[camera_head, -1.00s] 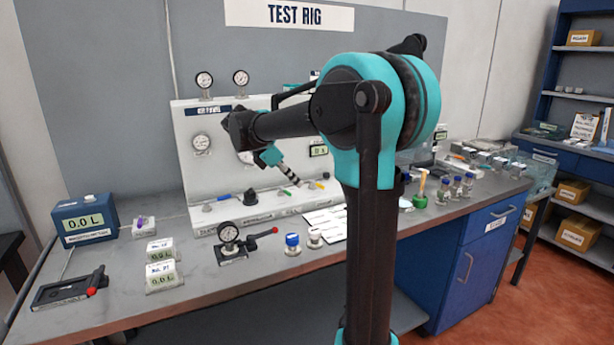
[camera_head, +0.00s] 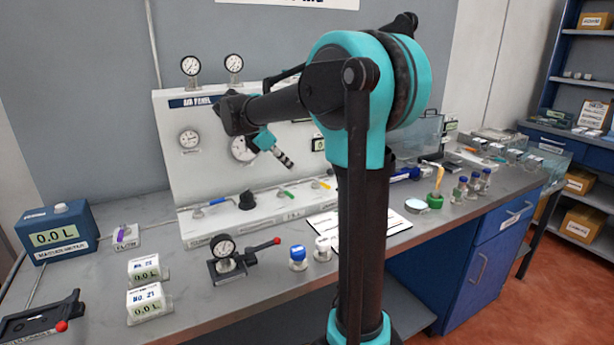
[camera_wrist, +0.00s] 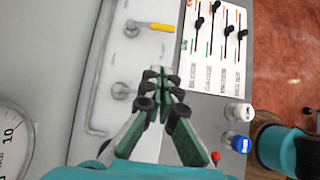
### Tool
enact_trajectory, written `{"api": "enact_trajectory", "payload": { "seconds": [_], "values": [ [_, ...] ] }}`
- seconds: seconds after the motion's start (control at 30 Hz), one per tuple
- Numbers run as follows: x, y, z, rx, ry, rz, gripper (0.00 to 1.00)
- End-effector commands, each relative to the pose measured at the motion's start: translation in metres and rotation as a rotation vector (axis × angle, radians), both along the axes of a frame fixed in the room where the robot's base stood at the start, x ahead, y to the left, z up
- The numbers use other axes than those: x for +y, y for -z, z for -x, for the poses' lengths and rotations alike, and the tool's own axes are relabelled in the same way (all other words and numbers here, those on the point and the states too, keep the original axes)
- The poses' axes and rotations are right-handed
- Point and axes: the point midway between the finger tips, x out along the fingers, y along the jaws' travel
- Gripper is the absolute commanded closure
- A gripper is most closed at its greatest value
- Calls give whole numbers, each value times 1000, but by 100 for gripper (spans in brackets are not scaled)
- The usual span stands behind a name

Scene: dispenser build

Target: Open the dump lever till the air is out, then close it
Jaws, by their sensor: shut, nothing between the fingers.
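The air panel (camera_head: 170,130) stands at the back of the bench. A row of small levers lies along its foot: blue (camera_head: 218,201), green (camera_head: 287,193) and yellow (camera_head: 320,184). Their labels are too small to read, so I cannot tell which is the dump lever. My gripper (camera_head: 287,163) is shut and empty, in front of the panel above the green lever. In the wrist view my gripper (camera_wrist: 156,78) covers part of the valve (camera_wrist: 122,90) below the yellow lever (camera_wrist: 155,26). Gauge needles on the panel are too small to read.
A gauge stand (camera_head: 226,262) with a red-tipped lever stands on the bench before the panel. Blue-capped (camera_head: 298,257) and white-capped jars are beside it. A blue meter (camera_head: 57,232) reads 0.0 L.

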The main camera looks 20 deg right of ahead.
Motion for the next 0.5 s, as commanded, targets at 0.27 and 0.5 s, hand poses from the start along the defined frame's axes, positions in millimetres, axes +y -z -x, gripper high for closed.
{"api": "enact_trajectory", "payload": {
  "seconds": [0.27,0.5],
  "values": [
    [-28,34,-4,0,4,0,100],
    [-57,70,-10,0,2,0,100]
  ]
}}
